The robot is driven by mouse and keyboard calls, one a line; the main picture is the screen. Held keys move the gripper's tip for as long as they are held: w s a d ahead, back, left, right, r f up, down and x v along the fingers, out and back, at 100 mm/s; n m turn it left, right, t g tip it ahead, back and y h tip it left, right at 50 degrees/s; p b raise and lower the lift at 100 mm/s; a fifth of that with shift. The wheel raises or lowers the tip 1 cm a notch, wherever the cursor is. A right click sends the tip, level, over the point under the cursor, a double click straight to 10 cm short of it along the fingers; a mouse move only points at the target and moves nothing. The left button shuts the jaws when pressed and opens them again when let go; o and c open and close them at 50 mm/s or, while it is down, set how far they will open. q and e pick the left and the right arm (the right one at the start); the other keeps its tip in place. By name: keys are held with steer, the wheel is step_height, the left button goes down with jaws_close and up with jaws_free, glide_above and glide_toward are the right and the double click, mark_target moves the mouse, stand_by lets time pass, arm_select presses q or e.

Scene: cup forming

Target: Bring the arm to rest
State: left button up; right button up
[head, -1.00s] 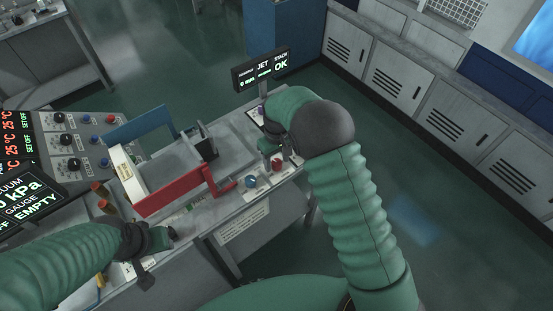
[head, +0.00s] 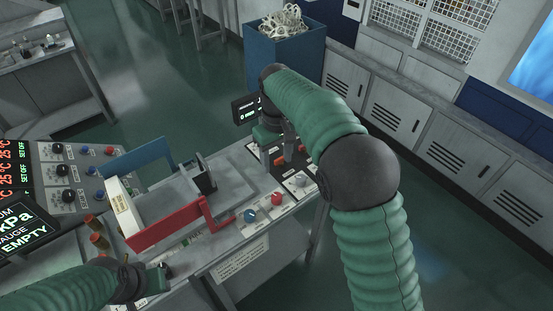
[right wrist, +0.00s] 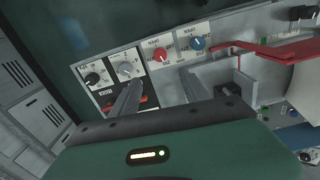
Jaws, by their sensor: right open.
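My right arm, in green ribbed sleeves with dark joints, reaches over the right end of the bench in the head view. My right gripper (head: 285,160) points down above the control panel there, partly hidden by its own wrist. In the right wrist view its two grey fingers (right wrist: 158,95) stand apart with nothing between them, over the panel (right wrist: 105,92) with black and grey knobs. My left gripper (head: 150,283) is low at the front left of the bench in the head view; its jaws are too small and dark to read.
A red bar (head: 170,224), a white block (head: 122,205) and a blue plate (head: 138,156) stand on the bench. Red knob (head: 277,198) and blue knob (head: 250,216) sit at its front edge. A blue bin (head: 285,60) stands behind.

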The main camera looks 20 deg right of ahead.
steer(key=shift+s, duration=0.1)
steer(key=s+d+f+m+t+b, duration=0.1)
steer(key=s+f, duration=0.5)
steer(key=s, duration=0.4)
steer(key=s+d+f+m+t+b, duration=0.1)
steer(key=s+f+m+b, duration=0.1)
steer(key=s+f, duration=0.4)
steer(key=s, duration=0.5)
steer(key=shift+s+d+f+t, duration=0.25)
steer(key=shift+d+f+t, duration=0.05)
steer(key=shift+d, duration=0.1)
stand_by(0.9)
